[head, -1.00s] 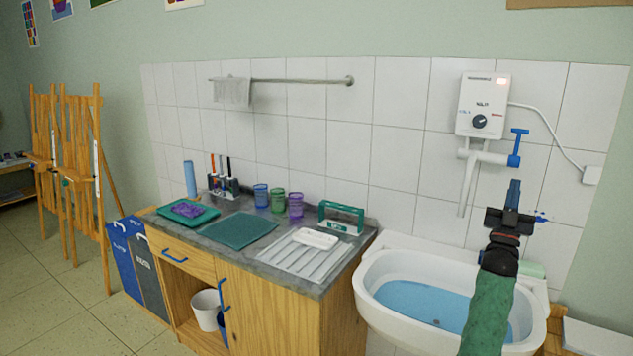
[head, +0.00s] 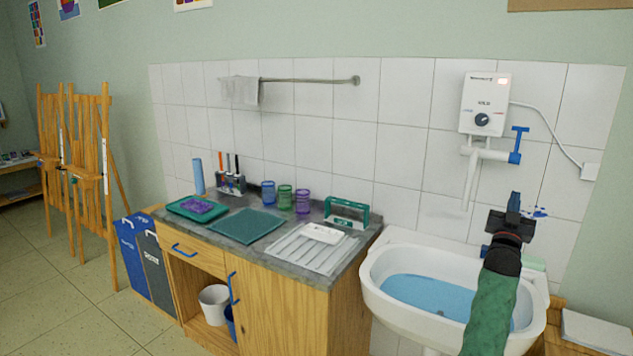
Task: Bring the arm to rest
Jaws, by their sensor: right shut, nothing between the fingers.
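My right gripper (head: 513,205) is at the end of my green-sleeved arm, which comes up from the bottom right. It is shut and empty, raised in front of the tiled wall above the right part of the white sink (head: 376,262). Blue water (head: 425,292) stands in the sink. The water heater (head: 485,103) hangs on the wall up and left of the gripper, with a blue-handled tap (head: 516,150) below it. The gripper appears apart from the tap. My left gripper is not in view.
Left of the sink, a counter (head: 285,222) carries a ribbed drainboard (head: 290,252), a green mat (head: 245,226), a tray with a purple cloth (head: 197,208) and several cups. Blue and grey bins (head: 133,255) and wooden easels (head: 95,180) stand further left. Floor in front is clear.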

